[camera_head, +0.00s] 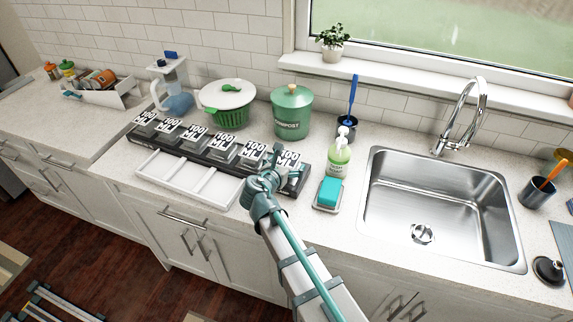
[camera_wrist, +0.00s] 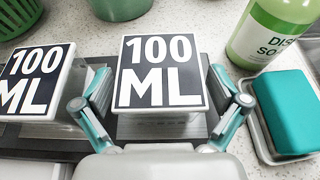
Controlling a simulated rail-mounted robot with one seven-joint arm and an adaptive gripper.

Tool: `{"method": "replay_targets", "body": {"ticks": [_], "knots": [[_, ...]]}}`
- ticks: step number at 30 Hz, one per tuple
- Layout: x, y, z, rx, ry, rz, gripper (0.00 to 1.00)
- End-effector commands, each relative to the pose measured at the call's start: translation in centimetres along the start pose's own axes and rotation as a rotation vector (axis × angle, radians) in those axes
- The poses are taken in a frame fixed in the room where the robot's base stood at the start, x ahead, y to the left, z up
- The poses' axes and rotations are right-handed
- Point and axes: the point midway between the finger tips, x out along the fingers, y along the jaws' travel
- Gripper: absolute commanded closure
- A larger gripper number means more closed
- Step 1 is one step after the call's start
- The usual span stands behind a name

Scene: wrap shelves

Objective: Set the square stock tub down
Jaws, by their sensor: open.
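The square stock tub (camera_wrist: 160,75) has a dark lid top reading "100 ML" with a white edge. It is at the right end of a row of similar tubs on a dark rack (camera_head: 170,148), and its label (camera_head: 289,158) also shows in the head view. My gripper (camera_wrist: 160,92) is open, with one finger on each side of this tub. Whether the fingers touch it is unclear. In the head view my gripper (camera_head: 272,181) covers part of the tub. The tub looks upright; its underside is hidden.
A neighbouring tub (camera_wrist: 36,80) stands to the left. A soap dish with a teal sponge (camera_head: 329,191) and a green soap bottle (camera_head: 339,160) are close on the right, beside the sink (camera_head: 440,200). A green compost bin (camera_head: 292,112) stands behind. A white divided frame (camera_head: 185,182) lies in front.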

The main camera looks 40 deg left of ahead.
Motion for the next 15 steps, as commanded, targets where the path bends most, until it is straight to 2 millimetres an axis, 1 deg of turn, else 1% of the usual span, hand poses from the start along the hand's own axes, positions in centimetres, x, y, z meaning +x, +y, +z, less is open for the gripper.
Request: {"method": "replay_targets", "body": {"ticks": [2,5,9,15], "knots": [[0.1,0.0,-0.3,0.000,0.000,0.000,0.03],[-1.4,0.0,-0.3,0.000,-0.001,0.003,0.03],[-3.9,0.1,-0.6,0.002,-0.001,0.004,0.03],[-7.7,0.3,-0.3,0.001,-0.001,0.002,0.03]]}}
